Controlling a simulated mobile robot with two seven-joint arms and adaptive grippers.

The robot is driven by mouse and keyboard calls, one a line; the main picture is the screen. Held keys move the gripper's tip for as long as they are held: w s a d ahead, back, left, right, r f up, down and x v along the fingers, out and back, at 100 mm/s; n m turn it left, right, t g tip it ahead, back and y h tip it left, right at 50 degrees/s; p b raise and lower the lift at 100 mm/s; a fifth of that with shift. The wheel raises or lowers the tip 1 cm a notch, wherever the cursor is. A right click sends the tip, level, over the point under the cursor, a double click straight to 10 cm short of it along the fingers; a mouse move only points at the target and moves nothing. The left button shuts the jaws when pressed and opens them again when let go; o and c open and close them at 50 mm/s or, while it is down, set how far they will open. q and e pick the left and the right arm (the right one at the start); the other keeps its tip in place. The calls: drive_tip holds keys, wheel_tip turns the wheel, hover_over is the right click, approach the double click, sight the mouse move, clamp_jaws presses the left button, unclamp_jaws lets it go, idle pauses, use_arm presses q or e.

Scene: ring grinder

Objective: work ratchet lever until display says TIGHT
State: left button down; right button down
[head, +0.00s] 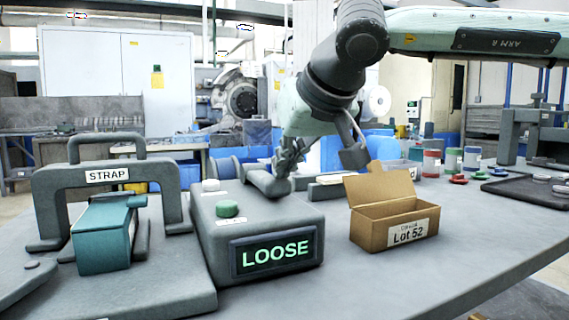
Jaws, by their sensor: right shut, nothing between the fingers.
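A grey box (215,245) on the table has a lit display (272,254) on its front that reads LOOSE in green letters. A green knob (228,208) and a pale knob (211,185) sit on its top. A dark grey lever (266,184) lies at the back right of the box top. My right gripper (287,166) reaches down from above right, with its fingers shut and empty, close to the lever. Whether they touch it I cannot tell. Left of the box, a grey frame labelled STRAP (108,176) stands over a teal block (103,238). My left gripper is out of view.
An open cardboard box marked Lot 52 (370,231) stands right of the display box. Several small jars (452,160), red and green pieces and a dark tray (530,190) are at the right. The front right of the grey table (470,250) is clear.

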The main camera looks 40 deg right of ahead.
drive_tip(key=shift+s+f, duration=0.1)
drive_tip(key=shift+f, duration=0.25)
drive_tip(key=v, duration=1.2)
drive_tip(key=shift+r, duration=0.35)
drive_tip(key=shift+d, duration=0.1)
idle(1.1)
